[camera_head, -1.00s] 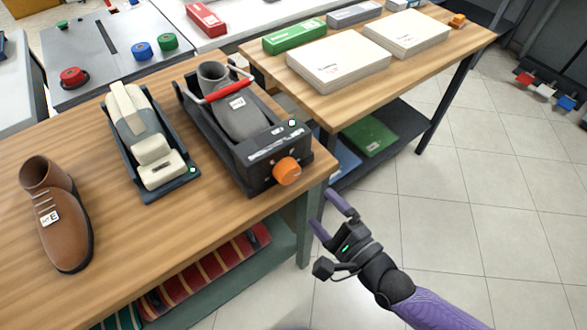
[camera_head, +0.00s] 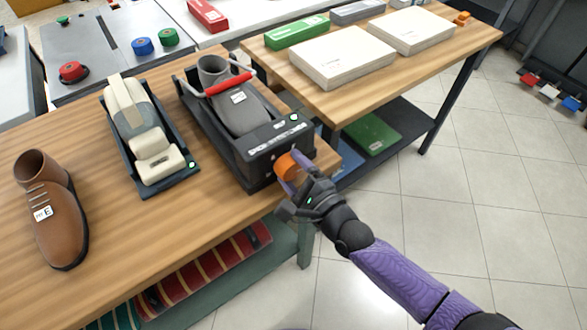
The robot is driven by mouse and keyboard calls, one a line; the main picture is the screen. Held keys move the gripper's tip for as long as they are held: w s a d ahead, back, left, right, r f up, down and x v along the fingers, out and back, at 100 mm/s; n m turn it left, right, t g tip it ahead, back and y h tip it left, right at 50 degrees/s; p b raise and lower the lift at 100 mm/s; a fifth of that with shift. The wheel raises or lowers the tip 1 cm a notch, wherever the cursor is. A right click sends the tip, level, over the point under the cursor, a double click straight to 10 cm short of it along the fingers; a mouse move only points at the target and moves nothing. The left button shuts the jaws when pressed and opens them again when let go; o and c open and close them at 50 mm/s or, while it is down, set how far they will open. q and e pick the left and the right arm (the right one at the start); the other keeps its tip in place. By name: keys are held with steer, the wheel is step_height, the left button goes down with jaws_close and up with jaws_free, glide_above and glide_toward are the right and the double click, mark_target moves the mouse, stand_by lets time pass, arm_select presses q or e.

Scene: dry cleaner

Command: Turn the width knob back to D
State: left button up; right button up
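The orange width knob (camera_head: 287,166) sits on the front face of the black shoe-stretching machine (camera_head: 262,148), near the table's right front edge. A grey boot (camera_head: 232,108) with a white tag stands in the machine under a red-handled bar (camera_head: 228,84). My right gripper (camera_head: 290,172) is at the knob, with its purple fingers at the knob's sides. One finger shows on the knob's right; the other is mostly hidden, so I cannot tell whether they grip it. The letters around the knob are too small to read. My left gripper is not in view.
A second, beige stretching device (camera_head: 150,135) stands left of the machine, and a brown shoe (camera_head: 48,215) marked E stands further left. White boxes (camera_head: 342,55) lie on the table behind. Open floor (camera_head: 450,220) is at the right.

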steer(key=c, duration=0.6)
